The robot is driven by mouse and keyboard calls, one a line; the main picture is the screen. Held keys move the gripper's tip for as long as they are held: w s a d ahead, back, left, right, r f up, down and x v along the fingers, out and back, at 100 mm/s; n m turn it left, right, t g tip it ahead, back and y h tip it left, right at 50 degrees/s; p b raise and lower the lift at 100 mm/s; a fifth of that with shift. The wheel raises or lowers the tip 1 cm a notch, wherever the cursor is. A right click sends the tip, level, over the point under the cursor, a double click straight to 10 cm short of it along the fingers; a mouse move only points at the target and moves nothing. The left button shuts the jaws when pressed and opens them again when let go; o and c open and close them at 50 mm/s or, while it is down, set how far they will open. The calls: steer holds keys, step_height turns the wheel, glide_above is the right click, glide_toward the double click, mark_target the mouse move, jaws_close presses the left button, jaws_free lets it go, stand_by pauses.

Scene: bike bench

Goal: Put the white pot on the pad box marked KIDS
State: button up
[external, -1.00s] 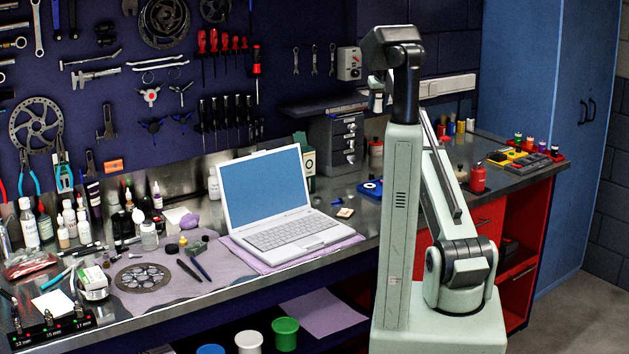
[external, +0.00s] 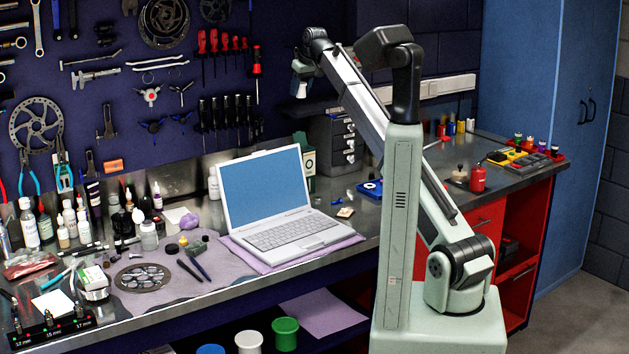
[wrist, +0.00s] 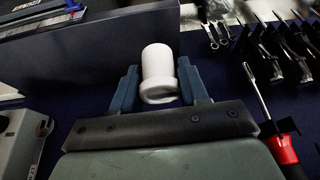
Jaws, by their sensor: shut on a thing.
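My gripper (external: 299,86) is raised in front of the tool wall, above and behind the laptop. It is shut on the white pot (external: 299,91). In the wrist view the white pot (wrist: 158,68) is a smooth, rounded cylinder between my blue-grey fingers (wrist: 160,90). It is held in the air, clear of the bench. I cannot make out the word KIDS on any box, so I cannot tell which one is the pad box. A green and white box (external: 303,158) stands behind the laptop.
An open laptop (external: 265,190) stands mid-bench. A grey drawer unit (external: 336,145) is under a dark shelf behind my arm. Bottles and small parts crowd the left.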

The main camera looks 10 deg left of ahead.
steer(key=s+a+r+n, duration=0.1)
steer(key=s+a, duration=0.3)
steer(key=a, duration=0.1)
steer(key=s+a+f+n+g, duration=0.1)
steer(key=s+a+f+n, duration=0.2)
steer(key=f, duration=0.4)
steer(key=s+a+f+n+g+y, duration=0.15)
steer(key=s+a+f, duration=0.25)
steer(key=f, duration=0.4)
steer(key=s+a+f+n+h, duration=0.1)
steer(key=s+a+f+n, duration=0.25)
steer(key=f, duration=0.35)
steer(key=s+a+r, duration=0.2)
steer(key=s+a, duration=0.9)
steer(key=s, duration=0.3)
step_height(320, 180, up, 3)
steer(key=n+g, duration=0.3)
steer(key=n, duration=0.3)
glide_above(85, 276)
steer(key=w+d, duration=0.1)
steer(key=shift+d+f, duration=0.15)
steer(key=shift+f, duration=4.45)
